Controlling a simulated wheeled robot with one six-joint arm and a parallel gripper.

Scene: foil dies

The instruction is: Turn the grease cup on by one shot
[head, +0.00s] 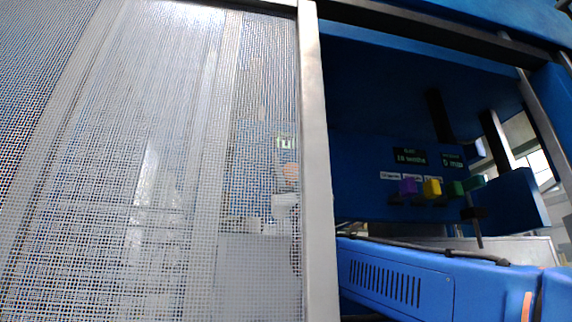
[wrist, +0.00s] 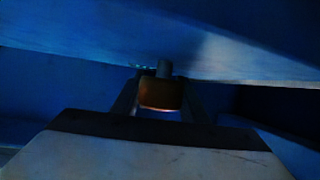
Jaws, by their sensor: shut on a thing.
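The grease cup (wrist: 160,94), a brownish-amber cup with a dark stem above it, shows in the middle of the wrist view. My gripper (wrist: 158,101) has a dark finger on each side of the cup and is shut on it. The cup looks upright in this view, under a blue surface. The picture is dark there, so markings on the cup and its turned position cannot be read. In the head view I cannot make out the cup or my fingers clearly.
In the head view a mesh guard (head: 150,170) fills the left, edged by a metal post (head: 316,160). Right of it is an open blue bay with small displays (head: 409,156) and purple (head: 408,187), yellow (head: 431,188) and green (head: 455,189) blocks. Blue surfaces crowd my gripper above.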

